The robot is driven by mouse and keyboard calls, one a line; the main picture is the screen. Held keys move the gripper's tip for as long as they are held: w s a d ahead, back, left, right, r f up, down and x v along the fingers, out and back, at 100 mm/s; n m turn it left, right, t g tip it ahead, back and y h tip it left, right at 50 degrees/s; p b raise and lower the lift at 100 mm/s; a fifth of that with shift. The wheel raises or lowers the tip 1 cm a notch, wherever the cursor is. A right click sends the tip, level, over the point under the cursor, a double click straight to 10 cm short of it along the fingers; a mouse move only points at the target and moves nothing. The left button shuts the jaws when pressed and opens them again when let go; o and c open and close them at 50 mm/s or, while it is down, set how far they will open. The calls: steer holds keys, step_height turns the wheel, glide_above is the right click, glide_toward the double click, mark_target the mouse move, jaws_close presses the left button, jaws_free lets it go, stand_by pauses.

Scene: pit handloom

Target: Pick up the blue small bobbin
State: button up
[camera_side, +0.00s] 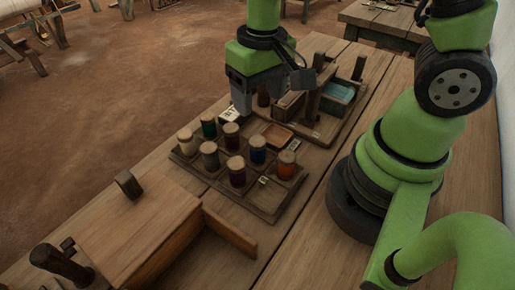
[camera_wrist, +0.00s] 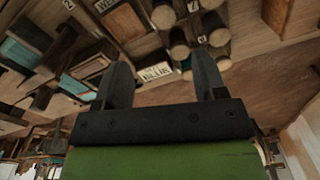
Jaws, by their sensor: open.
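The blue small bobbin (camera_side: 258,152) stands upright in a wooden tray (camera_side: 268,212), at its right side, between the purple and orange bobbins. It has a pale wooden top. My gripper (camera_side: 242,104) is open and empty, above the far end of the tray and apart from the blue bobbin. In the wrist view my gripper (camera_wrist: 160,73) shows its two fingers spread, with a lettered plate (camera_wrist: 155,72) seen between them. Several bobbins show at the upper right there, but I cannot tell which is blue.
Orange (camera_side: 286,168), purple (camera_side: 236,174), grey (camera_side: 210,158), dark red (camera_side: 231,138), green (camera_side: 208,128) and cream (camera_side: 185,143) bobbins crowd the tray. A wooden rack with a teal-lined box (camera_side: 338,94) stands behind.

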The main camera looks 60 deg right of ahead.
mark_target(257, 140)
step_height(257, 140, down, 6)
steer(key=shift+a, duration=0.1)
steer(key=shift+a+f, duration=0.15)
steer(key=shift+f, duration=1.2)
steer(key=shift+a+f, duration=0.15)
steer(key=shift+f, duration=1.2)
steer(key=c, duration=1)
steer(key=shift+r, duration=0.1)
